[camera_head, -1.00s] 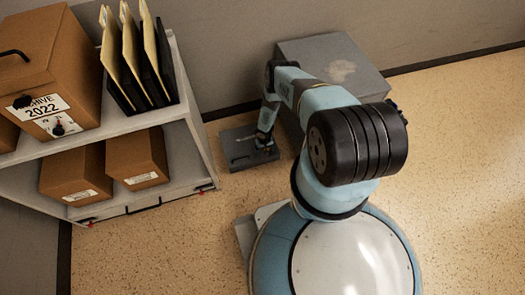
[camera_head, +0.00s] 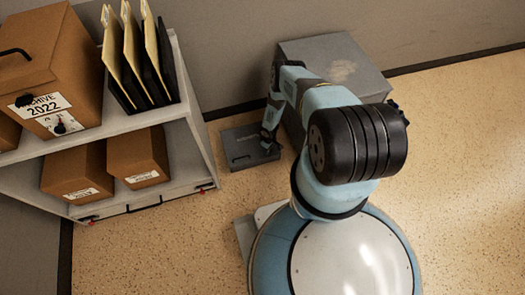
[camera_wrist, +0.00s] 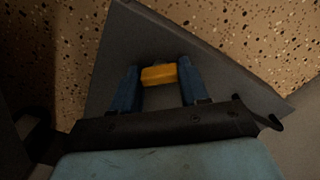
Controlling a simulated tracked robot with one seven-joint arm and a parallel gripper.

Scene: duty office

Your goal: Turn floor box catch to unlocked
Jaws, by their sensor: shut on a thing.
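The floor box (camera_head: 240,150) is a low grey box on the floor beside the shelf. Its catch (camera_wrist: 160,75) is a yellow bar on the dark grey lid in the wrist view. My gripper (camera_head: 267,146) reaches down over the right part of the box in the head view. In the wrist view my gripper (camera_wrist: 158,68) has its blue fingers on either side of the catch, shut on it. The catch itself is hidden behind my arm in the head view, and I cannot read any lock marking.
A larger grey box (camera_head: 345,62) stands right behind my arm, against the wall. A white shelf (camera_head: 196,140) with brown archive boxes (camera_head: 137,158) and upright folders (camera_head: 140,60) stands to the left. Speckled floor (camera_head: 460,180) is clear on the right.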

